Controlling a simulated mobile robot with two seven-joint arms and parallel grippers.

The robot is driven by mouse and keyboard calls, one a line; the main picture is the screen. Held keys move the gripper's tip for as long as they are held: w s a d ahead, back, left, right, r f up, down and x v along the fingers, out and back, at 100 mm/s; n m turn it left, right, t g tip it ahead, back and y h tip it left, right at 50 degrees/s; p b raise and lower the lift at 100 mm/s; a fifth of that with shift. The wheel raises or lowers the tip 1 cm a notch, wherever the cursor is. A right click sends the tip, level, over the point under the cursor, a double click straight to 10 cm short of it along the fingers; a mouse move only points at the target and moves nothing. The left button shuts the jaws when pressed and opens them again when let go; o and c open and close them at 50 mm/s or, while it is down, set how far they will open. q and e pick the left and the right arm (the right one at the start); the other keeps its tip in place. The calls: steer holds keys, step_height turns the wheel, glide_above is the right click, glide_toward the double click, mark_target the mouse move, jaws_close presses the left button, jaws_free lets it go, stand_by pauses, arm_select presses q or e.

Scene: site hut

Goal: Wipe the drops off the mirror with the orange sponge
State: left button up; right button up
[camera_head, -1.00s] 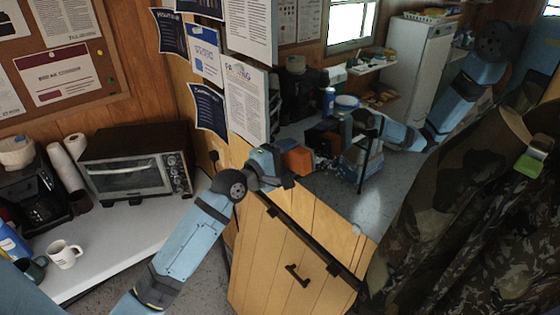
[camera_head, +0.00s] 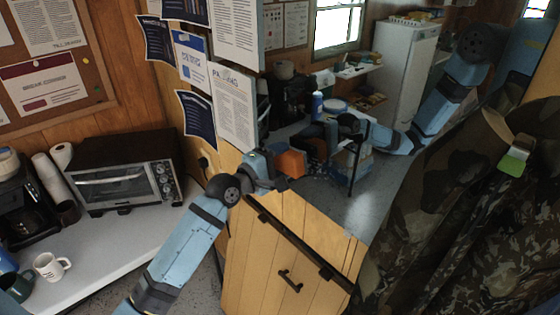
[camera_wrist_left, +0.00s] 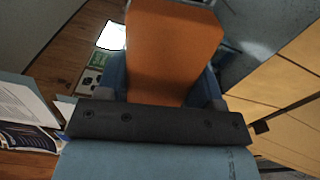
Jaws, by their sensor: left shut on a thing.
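The orange sponge (camera_head: 291,163) is a block held at the end of my left arm, in front of the wall with the posters. My left gripper (camera_head: 277,168) is shut on it. In the left wrist view the sponge (camera_wrist_left: 172,50) stands between the two fingers and fills the upper middle. My right arm comes in from the upper right, and its gripper end is dark and small among clutter, so its jaws cannot be made out. I cannot pick out the mirror or any drops in either view.
A wooden plank door or panel (camera_head: 262,255) with a dark rail and handle stands just below my left gripper. Posters (camera_head: 234,105) hang behind it. A toaster oven (camera_head: 125,170) and white mug (camera_head: 51,266) are on the left counter. Camouflage clothing (camera_head: 450,210) fills the right side.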

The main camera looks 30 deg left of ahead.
mark_target(290, 170)
arm_select(q)
steer(key=shift+x, duration=0.8)
steer(key=shift+d, duration=0.1)
steer(key=shift+s+d, duration=0.25)
steer(key=shift+d, duration=0.35)
steer(key=shift+s+d, duration=0.25)
steer(key=shift+d, duration=0.4)
steer(key=shift+s+d, duration=0.25)
steer(key=shift+d, duration=0.35)
steer(key=shift+s+d, duration=0.4)
steer(key=shift+d, duration=0.8)
steer(key=shift+s+d, duration=0.35)
steer(key=shift+d, duration=0.8)
steer(key=shift+s+d, duration=0.4)
steer(key=shift+d, duration=0.8)
steer(key=shift+a, duration=0.1)
steer(key=shift+w+a+r, duration=0.1)
steer(key=shift+w+a, duration=0.55)
steer(key=shift+a, duration=1.15)
steer(key=shift+w+a+f, duration=0.1)
steer(key=shift+w+a, duration=0.55)
steer(key=shift+a, duration=1.1)
steer(key=shift+w+a+r, duration=0.1)
steer(key=shift+w+a, duration=0.55)
steer(key=shift+a, duration=1.15)
steer(key=shift+s, duration=0.1)
